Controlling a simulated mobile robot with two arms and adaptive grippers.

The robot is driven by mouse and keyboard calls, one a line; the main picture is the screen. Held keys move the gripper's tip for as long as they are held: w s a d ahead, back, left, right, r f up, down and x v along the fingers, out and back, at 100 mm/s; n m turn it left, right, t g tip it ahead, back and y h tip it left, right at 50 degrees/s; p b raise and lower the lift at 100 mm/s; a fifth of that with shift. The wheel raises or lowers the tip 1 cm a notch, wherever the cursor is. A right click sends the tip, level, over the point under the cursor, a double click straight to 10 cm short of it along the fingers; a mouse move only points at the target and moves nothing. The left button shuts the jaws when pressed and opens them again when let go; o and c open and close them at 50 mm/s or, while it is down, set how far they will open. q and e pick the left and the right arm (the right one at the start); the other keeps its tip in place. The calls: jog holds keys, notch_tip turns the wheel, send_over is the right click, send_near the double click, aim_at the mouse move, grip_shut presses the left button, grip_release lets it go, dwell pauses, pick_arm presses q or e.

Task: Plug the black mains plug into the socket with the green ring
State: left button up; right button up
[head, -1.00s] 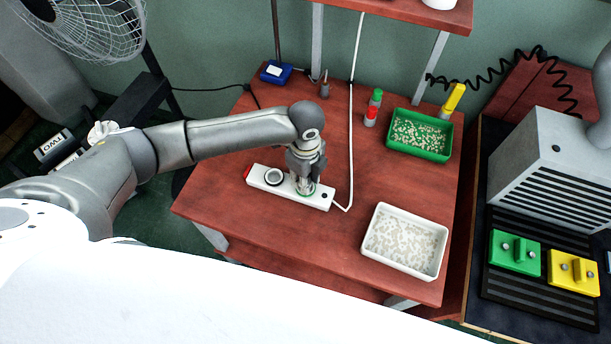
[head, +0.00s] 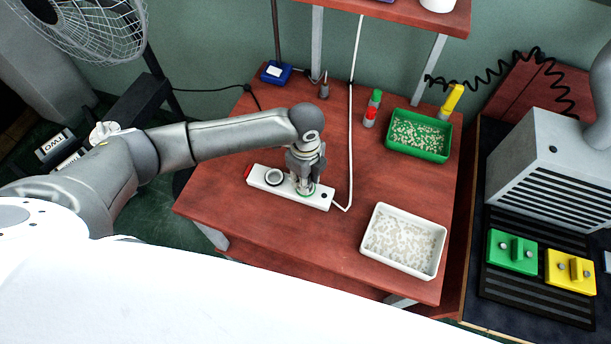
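The white power strip (head: 322,201) lies on the red-brown table, with a red switch (head: 249,172) at its left end. One socket with a dark ring (head: 274,177) is free. The socket with the green ring (head: 309,194) is mostly covered by my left gripper (head: 304,188), which points down right over it. The black mains plug cannot be made out; the gripper hides whatever is between its fingers and the socket. Whether the fingers are shut is too small to tell. My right gripper is not in view.
A white tray (head: 371,254) of pale pieces stands to the right, and a green tray (head: 445,157) behind it. Small bottles (head: 372,108) and a blue box (head: 276,73) stand at the back. The strip's white cable (head: 350,150) runs up behind. The table front is clear.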

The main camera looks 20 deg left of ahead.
pick_arm(q)
jog(key=shift+r, duration=0.1)
jog(key=shift+f+b, duration=0.35)
jog(key=shift+f, duration=0.6)
jog(key=o, duration=1.1)
notch_tip(320, 180, up, 12)
jog(key=shift+r, duration=0.1)
dwell(0.5)
